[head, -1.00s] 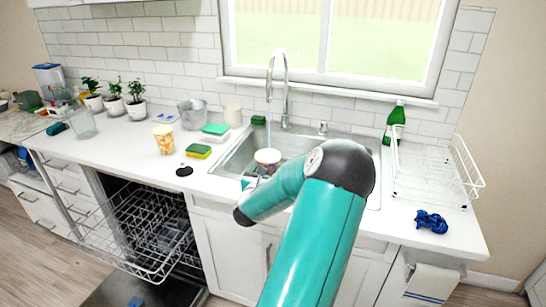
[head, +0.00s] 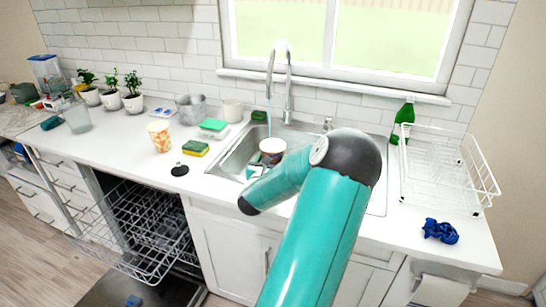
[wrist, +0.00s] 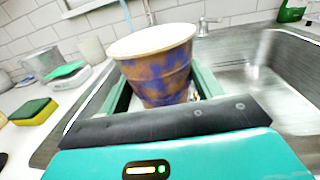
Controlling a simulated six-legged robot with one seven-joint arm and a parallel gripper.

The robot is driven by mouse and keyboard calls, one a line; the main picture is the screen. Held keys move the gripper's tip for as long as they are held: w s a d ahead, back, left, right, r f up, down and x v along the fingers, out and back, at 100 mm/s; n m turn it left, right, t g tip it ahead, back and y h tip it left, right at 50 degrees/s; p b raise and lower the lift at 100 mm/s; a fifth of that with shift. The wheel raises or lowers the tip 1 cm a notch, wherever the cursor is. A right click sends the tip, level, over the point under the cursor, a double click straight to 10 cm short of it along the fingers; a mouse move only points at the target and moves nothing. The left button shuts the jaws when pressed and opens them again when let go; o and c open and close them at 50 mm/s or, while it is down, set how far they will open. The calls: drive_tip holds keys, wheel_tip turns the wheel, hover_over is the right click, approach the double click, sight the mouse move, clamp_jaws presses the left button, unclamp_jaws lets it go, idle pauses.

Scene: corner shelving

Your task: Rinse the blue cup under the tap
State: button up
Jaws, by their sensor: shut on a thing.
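The cup (head: 272,149), patterned blue and orange-brown with a pale rim, is over the sink (head: 236,160). It shows large in the wrist view (wrist: 158,75), slightly tilted. My gripper (wrist: 160,92) is shut on it, with a green finger on either side. In the head view my gripper (head: 256,171) is partly hidden by my arm. The tap (head: 288,90) stands behind the sink, and a thin bluish stream of water (head: 268,106) falls from its spout towards the cup. I cannot tell whether it enters the cup. The cup's inside is hardly visible.
A yellow-green sponge (head: 195,148), a black sink plug (head: 180,170) and a patterned cup (head: 160,136) are left of the sink. A white dish rack (head: 440,185), green bottle (head: 403,118) and blue cloth (head: 440,231) are right. The dishwasher (head: 140,225) is open below.

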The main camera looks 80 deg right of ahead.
drive_tip(key=shift+r, duration=0.2)
drive_tip(key=shift+d+f, duration=0.15)
drive_tip(key=shift+d, duration=0.1)
drive_tip(key=shift+w+d, duration=0.25)
drive_tip(key=shift+w, duration=0.1)
drive_tip(key=w+d+f, duration=0.2)
drive_tip(key=w+d, duration=0.4)
drive_tip(key=d, duration=0.5)
drive_tip(key=shift+f, duration=0.35)
drive_tip(key=shift+w+d, duration=0.1)
drive_tip(key=shift+w, duration=0.05)
